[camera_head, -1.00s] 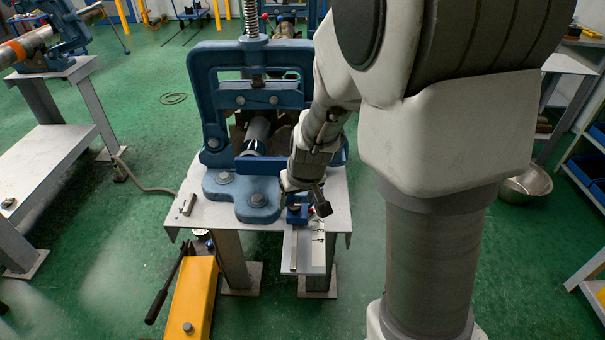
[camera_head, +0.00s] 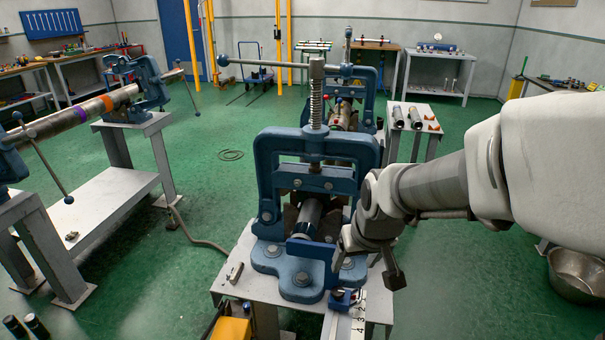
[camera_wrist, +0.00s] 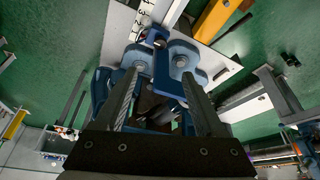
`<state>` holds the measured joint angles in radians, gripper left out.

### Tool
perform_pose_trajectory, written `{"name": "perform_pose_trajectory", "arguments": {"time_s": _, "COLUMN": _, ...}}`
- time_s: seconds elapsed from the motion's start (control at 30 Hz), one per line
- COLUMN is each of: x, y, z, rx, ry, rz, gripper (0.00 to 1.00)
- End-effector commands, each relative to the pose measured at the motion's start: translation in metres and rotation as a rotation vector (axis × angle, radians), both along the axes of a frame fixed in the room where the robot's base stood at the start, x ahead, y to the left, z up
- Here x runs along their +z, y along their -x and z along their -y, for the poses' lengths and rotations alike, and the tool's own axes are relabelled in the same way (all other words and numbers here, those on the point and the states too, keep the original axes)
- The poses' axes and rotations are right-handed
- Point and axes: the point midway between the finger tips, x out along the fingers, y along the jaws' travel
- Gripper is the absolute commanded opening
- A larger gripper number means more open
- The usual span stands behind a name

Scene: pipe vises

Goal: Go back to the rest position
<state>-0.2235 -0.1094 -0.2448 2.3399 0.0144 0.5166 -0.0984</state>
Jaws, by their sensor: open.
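My gripper (camera_head: 368,268) is at the front right of the blue pipe vise (camera_head: 262,170), above its small table. Its fingers are apart and nothing shows between them in the wrist view (camera_wrist: 160,80). A short dark pipe (camera_head: 311,213) lies inside the vise frame. A blue plate (camera_head: 310,249) stands in front of it. A small blue block (camera_head: 343,298) sits at the ruler strip with numbers (camera_head: 347,328), below my gripper. In the wrist view the blue bracket (camera_wrist: 166,75) shows beyond the fingers, apparently apart from them.
The vise's screw and cross handle (camera_head: 317,72) rise left of my arm. A second vise (camera_head: 350,85) and a table with dark pipes (camera_head: 430,122) stand behind. Green floor is open at left behind the vise.

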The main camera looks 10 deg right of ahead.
Motion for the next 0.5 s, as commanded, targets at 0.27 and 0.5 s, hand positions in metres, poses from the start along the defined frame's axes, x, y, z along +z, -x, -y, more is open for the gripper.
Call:
{"name": "perform_pose_trajectory", "arguments": {"time_s": 0.27, "x": 0.012, "y": 0.005, "z": 0.000, "rx": -0.003, "ry": -0.007, "rz": 0.008, "gripper": 0.72}}
{"name": "perform_pose_trajectory", "arguments": {"time_s": 0.5, "x": 0.084, "y": 0.050, "z": -0.003, "rx": -0.016, "ry": -0.037, "rz": 0.046, "gripper": 0.72}}
